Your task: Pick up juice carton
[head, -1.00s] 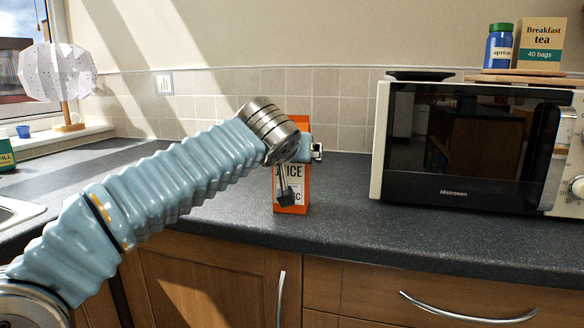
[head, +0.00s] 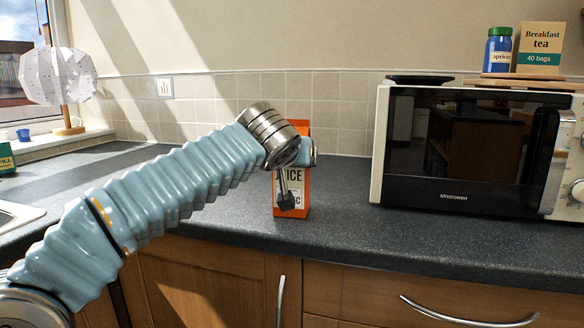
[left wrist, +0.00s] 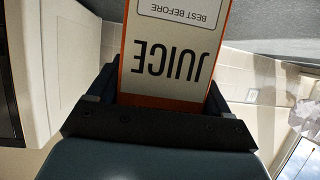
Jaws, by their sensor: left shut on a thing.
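The orange and white juice carton (head: 298,205) stands upright on the dark counter, partly hidden behind my left gripper (head: 287,190). In the left wrist view the carton (left wrist: 172,55) fills the space between the jaws of my left gripper (left wrist: 160,100), with its "JUICE" lettering upside down. The left gripper is shut on the carton. In the head view its base appears to rest on the counter. My right gripper is not in view.
A microwave (head: 470,145) stands to the right of the carton, with a clear gap. A tea box (head: 541,45) and a blue jar (head: 498,48) are on a board on top of it. A lamp (head: 58,75) stands at the left window. The counter (head: 350,215) around the carton is mostly bare.

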